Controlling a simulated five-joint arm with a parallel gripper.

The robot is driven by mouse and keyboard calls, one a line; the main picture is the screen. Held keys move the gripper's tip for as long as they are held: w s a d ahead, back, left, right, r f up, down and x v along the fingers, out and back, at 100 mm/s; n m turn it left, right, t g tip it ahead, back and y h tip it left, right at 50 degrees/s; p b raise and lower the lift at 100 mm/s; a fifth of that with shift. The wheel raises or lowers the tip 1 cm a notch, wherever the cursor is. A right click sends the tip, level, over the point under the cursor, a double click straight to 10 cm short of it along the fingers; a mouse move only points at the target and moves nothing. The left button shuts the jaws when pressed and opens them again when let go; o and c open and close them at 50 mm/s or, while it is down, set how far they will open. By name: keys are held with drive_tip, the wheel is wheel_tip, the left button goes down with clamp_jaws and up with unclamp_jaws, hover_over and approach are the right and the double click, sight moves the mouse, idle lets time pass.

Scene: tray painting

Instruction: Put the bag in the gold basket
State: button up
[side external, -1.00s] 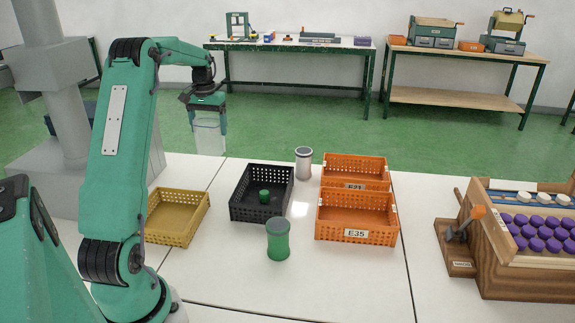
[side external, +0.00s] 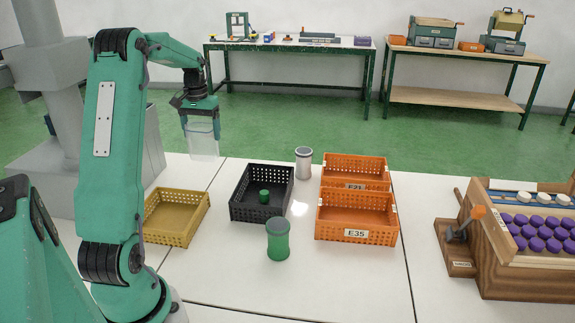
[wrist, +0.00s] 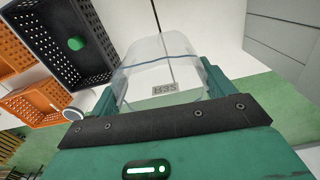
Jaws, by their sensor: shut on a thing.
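The bag is clear, with a blue line and a label reading B35; it shows in the wrist view (wrist: 160,68) and hangs below my gripper in the side view (side external: 203,142). My gripper (side external: 199,118) is shut on the bag and holds it in the air above the far left of the table. The gold basket (side external: 178,238) stands on the table, lower in the side view than the bag and left of the black basket. Its visible inside looks empty, and my arm hides its left end. The gold basket is not clearly seen in the wrist view.
A black basket (side external: 236,213) holds a small green piece (side external: 264,196). A green canister (side external: 278,240) and a silver canister (side external: 303,163) stand nearby. Orange baskets labelled E35 (side external: 357,237) and E21 (side external: 356,160) stand to the right. A wooden rack (side external: 490,270) with purple-topped pieces is far right.

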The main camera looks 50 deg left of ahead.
drive_tip(key=s+d+f, duration=0.2)
drive_tip(key=s+d, duration=0.8)
drive_tip(key=s, duration=0.2)
drive_tip(key=shift+n, duration=0.3)
drive_tip(key=shift+s+d+f, duration=0.1)
drive_tip(key=shift+f, duration=2)
drive_tip(key=shift+s+d+f, duration=0.1)
drive_tip(key=shift+f, duration=2)
drive_tip(key=shift+f, duration=0.1)
drive_tip(key=o, duration=0.9)
wheel_tip(320, 180, up, 12)
drive_tip(key=shift+r, duration=0.15)
drive_tip(key=shift+w+d, duration=0.1)
